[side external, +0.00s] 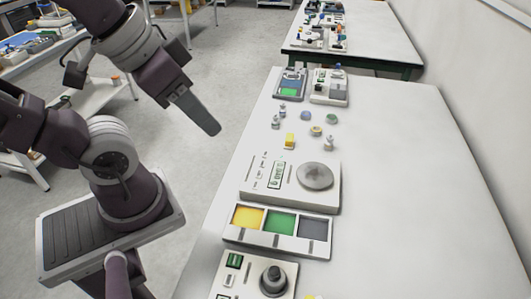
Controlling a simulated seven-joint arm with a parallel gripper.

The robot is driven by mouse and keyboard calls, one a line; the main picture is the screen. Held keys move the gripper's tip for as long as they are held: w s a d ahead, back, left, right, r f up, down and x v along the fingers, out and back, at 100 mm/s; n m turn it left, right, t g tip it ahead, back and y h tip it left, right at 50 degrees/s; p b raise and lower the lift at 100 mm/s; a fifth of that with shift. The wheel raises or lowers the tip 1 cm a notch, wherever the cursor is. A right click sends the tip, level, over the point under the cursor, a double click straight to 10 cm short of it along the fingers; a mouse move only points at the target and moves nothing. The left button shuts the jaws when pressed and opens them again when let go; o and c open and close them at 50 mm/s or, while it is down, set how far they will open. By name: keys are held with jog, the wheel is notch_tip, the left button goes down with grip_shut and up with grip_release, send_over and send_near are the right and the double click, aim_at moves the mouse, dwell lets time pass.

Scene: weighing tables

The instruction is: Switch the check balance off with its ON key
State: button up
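A white balance (325,200) with a round grey pan and a narrow, pale green panel stands mid-table. A second white balance (254,285) is cut off by the bottom edge, with a dark knobbed weight (273,279) on it and a small dark green display. A small device (329,99) at the back may be another balance. No label tells which one is the check balance, and the ON key is too small to make out. My gripper (206,120) hangs in the air left of the table, apart from every balance. Its fingers overlap from this side.
A tray (278,240) with yellow, green and dark grey compartments lies between the two nearer balances. Several small weights and a yellow block (290,140) stand behind the middle balance. The table's right side (410,190) is bare.

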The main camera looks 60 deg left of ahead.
grip_shut()
dwell(1.5)
